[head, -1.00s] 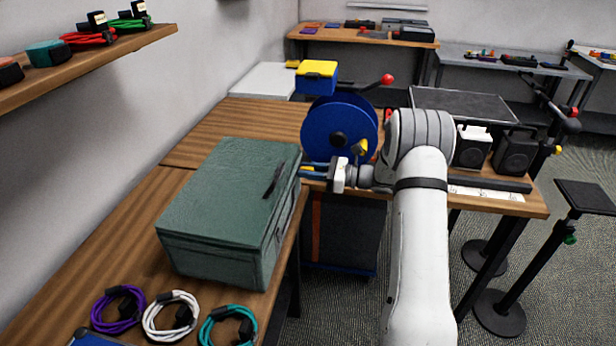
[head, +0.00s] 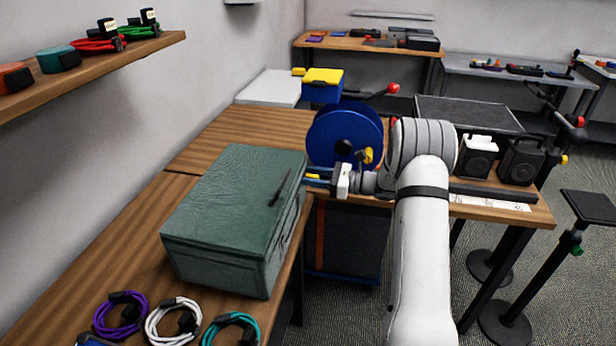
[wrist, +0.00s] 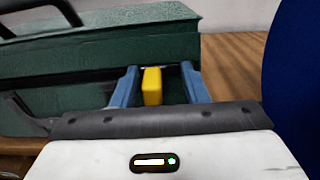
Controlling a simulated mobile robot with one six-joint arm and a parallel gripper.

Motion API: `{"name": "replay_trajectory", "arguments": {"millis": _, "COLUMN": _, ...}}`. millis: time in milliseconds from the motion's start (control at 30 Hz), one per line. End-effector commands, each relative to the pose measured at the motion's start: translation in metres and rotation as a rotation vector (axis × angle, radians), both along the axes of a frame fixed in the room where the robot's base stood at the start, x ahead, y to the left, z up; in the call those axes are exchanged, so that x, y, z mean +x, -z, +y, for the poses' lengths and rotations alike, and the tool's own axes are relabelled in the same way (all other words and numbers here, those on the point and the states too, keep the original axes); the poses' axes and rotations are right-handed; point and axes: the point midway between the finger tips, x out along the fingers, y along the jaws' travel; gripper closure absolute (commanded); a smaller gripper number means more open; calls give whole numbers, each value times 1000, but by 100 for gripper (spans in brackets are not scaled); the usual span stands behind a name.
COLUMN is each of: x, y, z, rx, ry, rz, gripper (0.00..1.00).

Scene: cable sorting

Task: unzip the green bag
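The green bag (head: 232,215) is a dark green, box-shaped case with a black handle (head: 280,188) on top, lying closed on the wooden table. It fills the upper left of the wrist view (wrist: 120,45). My gripper (head: 309,175) is at the bag's right side, near its far corner. In the wrist view, its two blue fingers (wrist: 158,75) are apart and point at the bag's side. A small yellow tab (wrist: 152,86) stands between them, with gaps on both sides; I cannot tell whether it is the zip pull. The zip line is not clear.
A blue reel (head: 345,135) stands just beyond my gripper, with a blue box with a yellow lid (head: 322,82) behind it. Purple (head: 121,315), white (head: 173,320) and teal (head: 232,328) cable coils lie before the bag. A wall shelf (head: 100,68) hangs at upper left.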

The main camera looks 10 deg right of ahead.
Motion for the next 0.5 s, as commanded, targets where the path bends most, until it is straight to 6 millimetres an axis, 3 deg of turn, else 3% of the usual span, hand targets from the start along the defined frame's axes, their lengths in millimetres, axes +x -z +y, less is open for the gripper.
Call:
{"name": "replay_trajectory", "arguments": {"millis": 233, "x": -2, "y": 1, "z": -8, "rx": 0, "ry": 4, "rz": 0, "gripper": 62}}
{"name": "replay_trajectory", "arguments": {"millis": 500, "x": -17, "y": 1, "z": -50, "rx": 0, "ry": 3, "rz": -1, "gripper": 62}}
